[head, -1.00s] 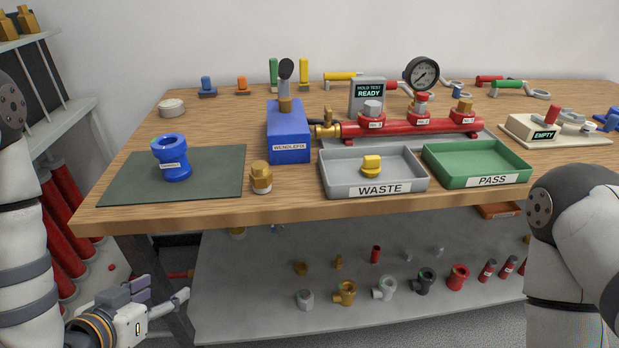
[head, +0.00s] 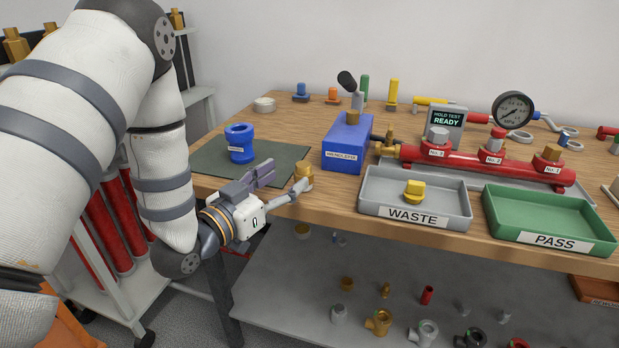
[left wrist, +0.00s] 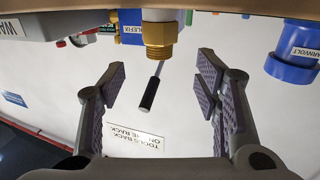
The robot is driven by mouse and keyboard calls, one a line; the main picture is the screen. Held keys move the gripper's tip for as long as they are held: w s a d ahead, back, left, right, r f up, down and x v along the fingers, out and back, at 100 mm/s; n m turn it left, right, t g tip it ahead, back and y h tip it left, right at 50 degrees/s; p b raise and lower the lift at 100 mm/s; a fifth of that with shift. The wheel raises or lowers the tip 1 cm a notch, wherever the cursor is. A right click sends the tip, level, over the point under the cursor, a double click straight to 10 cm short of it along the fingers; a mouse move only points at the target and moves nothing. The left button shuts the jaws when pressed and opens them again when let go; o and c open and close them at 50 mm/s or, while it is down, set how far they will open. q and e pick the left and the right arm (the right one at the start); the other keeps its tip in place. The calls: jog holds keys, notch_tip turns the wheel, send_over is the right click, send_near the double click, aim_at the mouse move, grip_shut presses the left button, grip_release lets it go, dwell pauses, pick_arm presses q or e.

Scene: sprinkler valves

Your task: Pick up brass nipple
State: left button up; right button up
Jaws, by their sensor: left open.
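The brass nipple (head: 304,172) is a short brass fitting standing upright near the front edge of the wooden table, right of the green mat. In the left wrist view the brass nipple (left wrist: 158,38) appears upside down, ahead of the fingertips and roughly centred between them. My left gripper (head: 284,180) is open and empty at the table's front edge, just in front of the nipple. Its spread fingers (left wrist: 160,82) also show in the left wrist view, with no visible contact on the nipple. My right gripper is out of view.
A blue block (head: 345,150) stands behind and right of the nipple. A blue valve body (head: 240,143) stands on the green mat (head: 210,160). The grey WASTE tray (head: 375,205) holds a yellow part, with the green PASS tray (head: 550,239) beside it.

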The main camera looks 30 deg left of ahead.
aim_at(299, 171)
pick_arm(q)
jog(key=w, duration=0.6)
jog(key=shift+w+d+f+b, duration=0.3)
jog(key=shift+w+b, duration=0.05)
grip_shut()
